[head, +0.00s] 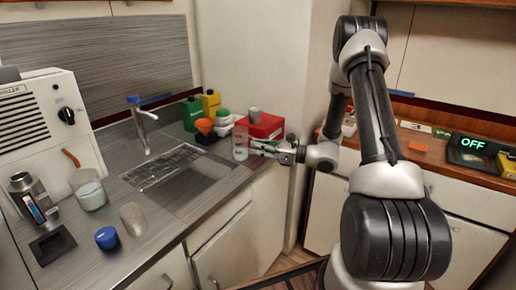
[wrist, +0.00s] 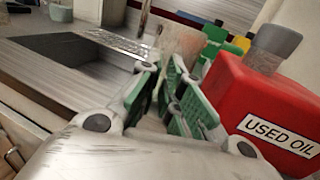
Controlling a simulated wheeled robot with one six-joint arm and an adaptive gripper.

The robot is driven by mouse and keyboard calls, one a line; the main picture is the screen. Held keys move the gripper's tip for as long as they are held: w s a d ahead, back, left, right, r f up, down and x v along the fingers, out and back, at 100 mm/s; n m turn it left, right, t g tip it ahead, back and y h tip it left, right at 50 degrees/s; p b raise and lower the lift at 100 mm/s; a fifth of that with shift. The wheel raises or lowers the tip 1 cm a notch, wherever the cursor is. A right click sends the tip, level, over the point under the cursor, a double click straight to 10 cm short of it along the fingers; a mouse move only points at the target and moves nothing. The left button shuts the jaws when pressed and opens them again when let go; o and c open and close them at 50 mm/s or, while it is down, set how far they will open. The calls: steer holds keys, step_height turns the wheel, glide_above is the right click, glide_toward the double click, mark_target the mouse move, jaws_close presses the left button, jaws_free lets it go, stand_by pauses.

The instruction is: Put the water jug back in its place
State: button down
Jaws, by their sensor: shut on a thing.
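A clear, see-through container, which looks like the water jug (head: 240,143), stands upright at the right end of the counter, beside the red box. My gripper (head: 258,148) reaches it from the right and is shut on it. In the wrist view the container (wrist: 180,42) shows between the green-padded fingertips of my gripper (wrist: 168,88); its lower part is hidden by them. I cannot tell whether its base touches the counter.
A red "USED OIL" box (wrist: 268,108) is close right of my fingers. Green and yellow bottles (head: 209,104) and an orange funnel (head: 205,128) stand behind. A faucet (head: 141,122), blue-lidded jar (head: 107,238), clear glass (head: 133,219) and black square tray (head: 52,246) are farther left.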

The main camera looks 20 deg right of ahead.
steer(key=c, duration=1.6)
jaws_free()
steer(key=shift+f, duration=0.1)
